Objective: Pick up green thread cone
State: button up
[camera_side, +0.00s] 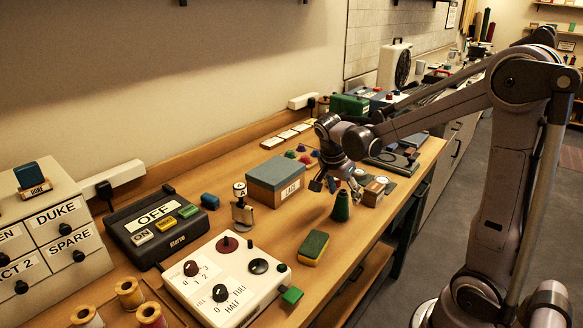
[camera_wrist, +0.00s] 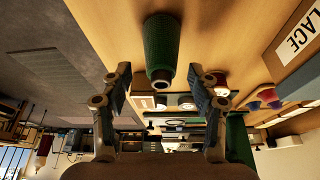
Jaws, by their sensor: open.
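The green thread cone (camera_side: 341,207) stands upright on the wooden table, near its front edge. In the wrist view the green thread cone (camera_wrist: 159,45) shows ahead of my fingers, roughly midway between them, with its narrow end towards me. My gripper (camera_side: 335,183) is just above and beside the cone's top in the side view. In the wrist view my gripper (camera_wrist: 160,85) has its two fingers spread wide with nothing between the tips. Whether a finger touches the cone cannot be told.
A lace box (camera_side: 278,180) stands to the left of the cone. A green and yellow sponge-like block (camera_side: 313,248) lies in front. Small coloured cones (camera_side: 303,157) and a small brown box (camera_side: 374,192) are behind. The control box (camera_side: 225,275) is front left.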

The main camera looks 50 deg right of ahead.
aim_at(345, 200)
jog(key=shift+x, duration=2.15)
grip_shut()
